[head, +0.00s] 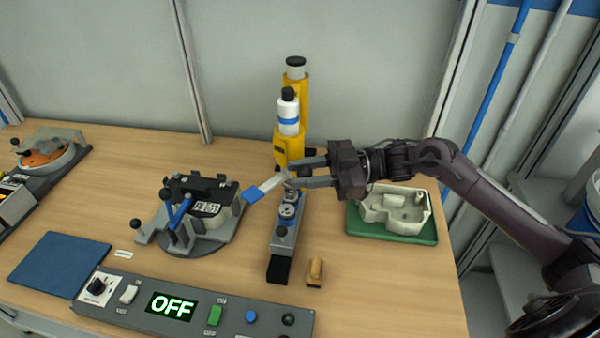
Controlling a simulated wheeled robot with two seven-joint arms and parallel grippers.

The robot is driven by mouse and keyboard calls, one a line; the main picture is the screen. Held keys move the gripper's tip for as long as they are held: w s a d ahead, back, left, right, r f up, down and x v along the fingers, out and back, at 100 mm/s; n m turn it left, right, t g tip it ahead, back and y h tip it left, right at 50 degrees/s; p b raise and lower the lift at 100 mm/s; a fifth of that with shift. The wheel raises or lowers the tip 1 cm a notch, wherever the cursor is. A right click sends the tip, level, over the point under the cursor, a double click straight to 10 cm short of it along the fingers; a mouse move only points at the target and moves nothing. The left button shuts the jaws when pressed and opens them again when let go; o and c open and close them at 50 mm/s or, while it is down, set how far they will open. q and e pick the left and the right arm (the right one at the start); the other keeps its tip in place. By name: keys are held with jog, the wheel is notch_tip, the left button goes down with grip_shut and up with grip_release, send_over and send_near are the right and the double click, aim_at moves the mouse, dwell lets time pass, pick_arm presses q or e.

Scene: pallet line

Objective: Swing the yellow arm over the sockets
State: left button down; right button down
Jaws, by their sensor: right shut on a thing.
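The yellow arm (282,152) stands upright at the back of a grey block (283,238) and carries a white bottle (288,118) with a blue band and black cap. Round metal sockets (288,210) sit on top of the block, in front of the yellow arm. My right gripper (289,176) comes in from the right, just above the sockets and close to the foot of the yellow arm. It is shut on a pale strip with a blue end (254,194), which points left and down. The fingers partly hide the block's rear. My left gripper is not in view.
A black-and-grey fixture (207,239) with a blue lever stands left of the block. A green tray (412,237) with a pale casting lies to the right. A control box (240,318) showing OFF is in front, near a small wooden-handled piece (315,272). A blue mat (55,264) lies left.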

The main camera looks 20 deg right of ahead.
jog(key=c, duration=1.6)
grip_release()
jog(key=shift+d, duration=0.1)
jog(key=o, duration=0.4)
jog(key=shift+s+d, duration=0.15)
jog(key=shift+d, duration=0.15)
jog(key=shift+o, duration=0.2)
jog(key=shift+d+f, duration=0.1)
jog(key=shift+d, duration=0.1)
pick_arm(q)
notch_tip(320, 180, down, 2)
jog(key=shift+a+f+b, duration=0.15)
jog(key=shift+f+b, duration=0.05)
jog(key=shift+b, duration=1.05)
pick_arm(e)
jog(key=v, duration=0.7)
jog(key=shift+d, duration=0.2)
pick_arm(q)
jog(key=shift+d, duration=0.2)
pick_arm(e)
jog(key=shift+s, duration=0.15)
